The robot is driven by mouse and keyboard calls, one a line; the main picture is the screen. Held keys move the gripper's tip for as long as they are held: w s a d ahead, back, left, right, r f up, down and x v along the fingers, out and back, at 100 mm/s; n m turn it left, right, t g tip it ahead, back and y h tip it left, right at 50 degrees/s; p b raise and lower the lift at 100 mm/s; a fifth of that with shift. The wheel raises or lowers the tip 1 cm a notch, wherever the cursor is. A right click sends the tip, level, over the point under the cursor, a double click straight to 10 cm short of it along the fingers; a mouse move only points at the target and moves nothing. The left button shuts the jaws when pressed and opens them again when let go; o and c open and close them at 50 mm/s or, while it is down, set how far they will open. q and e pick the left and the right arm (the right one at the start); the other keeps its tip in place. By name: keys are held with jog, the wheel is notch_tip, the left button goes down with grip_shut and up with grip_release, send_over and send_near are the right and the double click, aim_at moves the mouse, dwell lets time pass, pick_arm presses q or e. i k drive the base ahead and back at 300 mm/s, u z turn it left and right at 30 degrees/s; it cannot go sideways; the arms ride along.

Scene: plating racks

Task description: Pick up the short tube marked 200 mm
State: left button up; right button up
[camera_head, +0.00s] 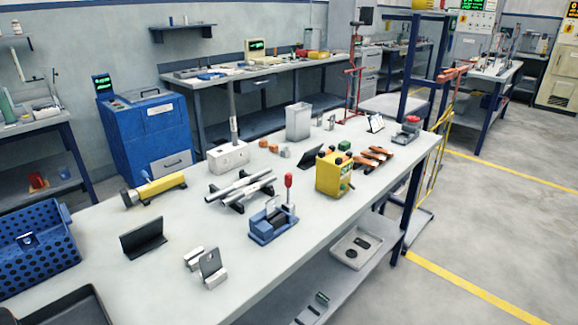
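Two or so silvery metal tubes (238,188) lie side by side on low black supports in the middle of the workbench (190,255). A thin grey tube or rod (233,105) stands upright in a pale block (228,157) behind them. No 200 mm marking is readable at this size, so I cannot tell which tube is the short one. Neither of my grippers is in view.
A blue clamp fixture with a red-knobbed lever (272,222), a yellow box (333,173) and a yellow cylindrical tool (155,188) surround the tubes. A blue perforated bin (38,253) and a dark tray (65,308) are at left.

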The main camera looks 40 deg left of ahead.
aim_at(226, 202)
jog(key=i, duration=1.85)
jog(key=u, duration=3.95)
